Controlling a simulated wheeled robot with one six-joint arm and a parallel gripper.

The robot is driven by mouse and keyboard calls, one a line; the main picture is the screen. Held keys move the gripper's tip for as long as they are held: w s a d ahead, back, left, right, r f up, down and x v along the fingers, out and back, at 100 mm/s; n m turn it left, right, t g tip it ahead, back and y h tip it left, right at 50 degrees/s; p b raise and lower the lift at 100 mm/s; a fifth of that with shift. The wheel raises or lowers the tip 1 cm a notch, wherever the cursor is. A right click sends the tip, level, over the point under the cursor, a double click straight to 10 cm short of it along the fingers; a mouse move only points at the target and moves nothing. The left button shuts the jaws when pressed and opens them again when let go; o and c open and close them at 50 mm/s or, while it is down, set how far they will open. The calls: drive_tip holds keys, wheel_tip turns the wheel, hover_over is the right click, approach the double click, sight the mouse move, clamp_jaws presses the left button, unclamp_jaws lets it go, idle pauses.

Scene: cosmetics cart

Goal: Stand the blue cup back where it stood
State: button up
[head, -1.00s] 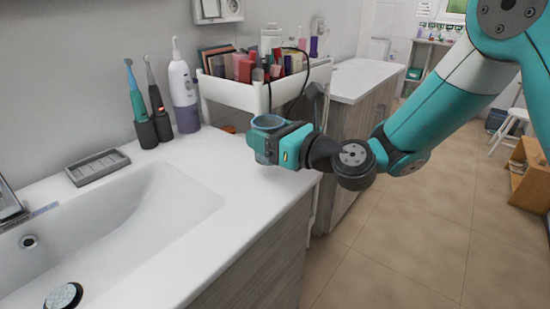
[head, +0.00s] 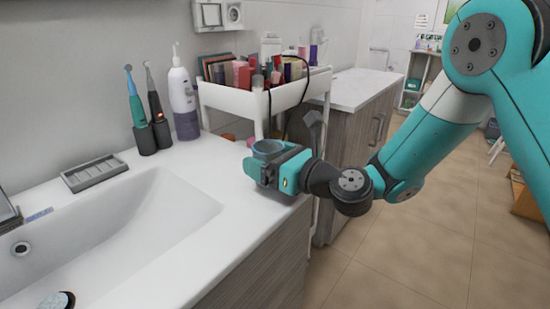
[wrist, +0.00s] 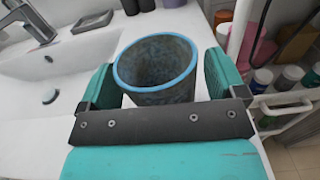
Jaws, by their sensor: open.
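The blue cup (wrist: 160,88) is between the jaws of my gripper (wrist: 157,72) in the wrist view. It is upright, with a bright blue rim and a dark, speckled inside. A small gap shows between the cup and the fingers, so my gripper is open around it. In the head view, the cup (head: 268,147) shows its rim above my gripper (head: 262,165), at the right edge of the white counter (head: 215,160). The cup's base is hidden by my gripper, but it appears to stand on the counter.
A white cart (head: 240,101) filled with cosmetics stands just behind. Two toothbrushes on dark bases (head: 153,137) and a white bottle (head: 182,95) stand at the back wall. A grey soap dish (head: 95,172) sits beside the sink basin (head: 120,235). The counter left of the cup is clear.

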drive_tip(key=shift+r, duration=0.15)
drive_tip(key=b+v, duration=0.7)
drive_tip(key=v, duration=0.4)
drive_tip(key=s+a+f+n+g+h, duration=0.1)
drive_tip(key=s+n+g+h, duration=0.1)
drive_tip(key=s+n+g, duration=0.65)
drive_tip(key=s+a+f+n+g+h, duration=0.15)
drive_tip(key=s+n, duration=0.45)
drive_tip(key=n, duration=0.7)
drive_tip(key=s+d+f+n+g+h, duration=0.1)
drive_tip(key=s+d+f+n+h, duration=0.1)
drive_tip(key=s+d+n+h, duration=0.4)
drive_tip(key=s+d+n, duration=0.1)
drive_tip(key=d+n, duration=0.3)
drive_tip(key=n, duration=0.1)
drive_tip(key=shift+f+n+h, duration=0.1)
drive_tip(key=shift+n+h, duration=0.15)
